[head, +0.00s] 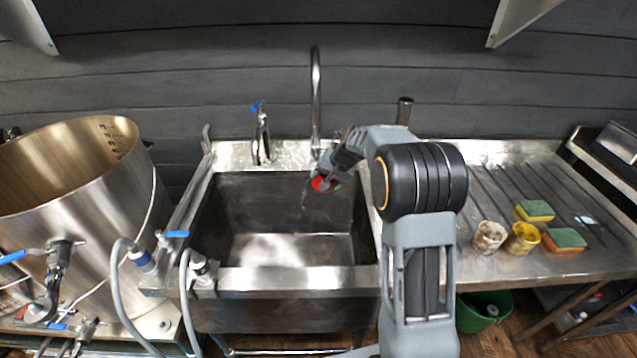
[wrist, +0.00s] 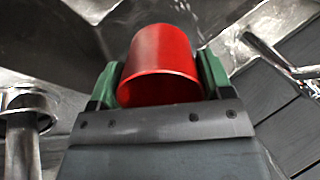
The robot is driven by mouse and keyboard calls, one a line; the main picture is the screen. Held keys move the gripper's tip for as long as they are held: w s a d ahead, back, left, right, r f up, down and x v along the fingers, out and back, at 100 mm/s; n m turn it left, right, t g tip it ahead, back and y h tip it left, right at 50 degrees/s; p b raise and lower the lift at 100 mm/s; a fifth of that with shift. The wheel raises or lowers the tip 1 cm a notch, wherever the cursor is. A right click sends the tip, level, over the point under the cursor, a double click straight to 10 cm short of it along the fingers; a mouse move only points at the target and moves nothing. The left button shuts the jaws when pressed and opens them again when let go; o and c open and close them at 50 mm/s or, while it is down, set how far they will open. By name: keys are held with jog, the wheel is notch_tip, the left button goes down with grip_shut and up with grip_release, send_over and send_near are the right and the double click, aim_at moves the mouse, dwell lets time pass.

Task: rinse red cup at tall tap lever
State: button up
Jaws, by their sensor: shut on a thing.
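The cup looks tilted, and one round end faces the wrist camera. In the head view my arm and gripper hide part of the cup. A faint streak shows below it in the basin; I cannot tell if it is water. I cannot make out the tall tap's lever.
A short tap with a blue lever (head: 259,132) stands left of the tall tap. A large steel kettle (head: 85,190) with hoses is at left. On the right drainboard (head: 500,185) stand a whitish cup (head: 489,237), a yellow cup (head: 522,238) and sponges (head: 564,240).

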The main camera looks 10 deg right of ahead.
jog(key=s+d+b, duration=0.3)
jog(key=s+d, duration=0.2)
jog(key=s, duration=0.1)
dwell(0.6)
jog(key=shift+d+r, duration=0.1)
dwell(1.0)
jog(key=s+d+r+p, duration=0.1)
jog(key=s+d+r, duration=0.2)
jog(key=shift+s+r, duration=0.35)
jog(key=shift+r, duration=0.05)
dwell(0.7)
